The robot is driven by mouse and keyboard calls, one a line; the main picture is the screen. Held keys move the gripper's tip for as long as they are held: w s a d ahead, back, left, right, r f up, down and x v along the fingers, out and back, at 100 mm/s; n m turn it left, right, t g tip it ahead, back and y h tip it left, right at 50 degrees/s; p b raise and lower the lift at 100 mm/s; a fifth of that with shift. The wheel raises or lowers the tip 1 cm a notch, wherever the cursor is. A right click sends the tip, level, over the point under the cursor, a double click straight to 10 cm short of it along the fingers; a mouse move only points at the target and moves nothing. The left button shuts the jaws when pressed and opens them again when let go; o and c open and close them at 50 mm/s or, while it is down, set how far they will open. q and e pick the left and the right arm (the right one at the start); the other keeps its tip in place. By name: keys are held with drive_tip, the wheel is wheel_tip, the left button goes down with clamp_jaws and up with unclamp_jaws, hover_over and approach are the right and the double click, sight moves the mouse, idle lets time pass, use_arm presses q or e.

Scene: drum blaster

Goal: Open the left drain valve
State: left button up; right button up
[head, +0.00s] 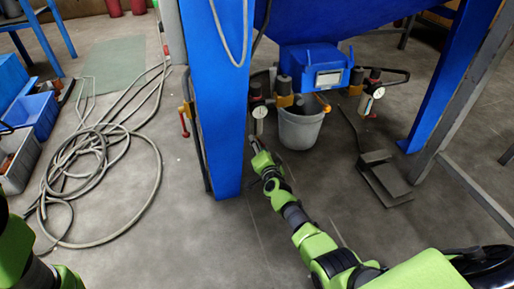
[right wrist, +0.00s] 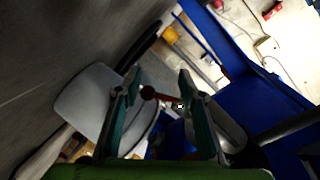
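Valve fittings (head: 257,95) with a round white gauge (head: 260,112) hang beside the blue leg, left of the blue box. My right gripper (head: 259,148) reaches in low, just below this gauge. In the right wrist view its two teal fingers (right wrist: 160,100) are apart. A dark red lever with a ball end (right wrist: 150,92) shows between them; I cannot tell whether a finger touches it. Which valve part the lever belongs to is hidden in the head view. My left arm shows at the lower left of the head view, its gripper out of frame.
A grey bucket (head: 300,127) stands under the blue box (head: 314,66). The blue leg (head: 221,100) is close left of my right gripper. A second gauge (head: 378,93) and a foot pedal (head: 384,178) are right. Coiled hoses (head: 100,150) lie left.

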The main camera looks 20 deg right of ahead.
drive_tip(key=shift+a+f, duration=0.2)
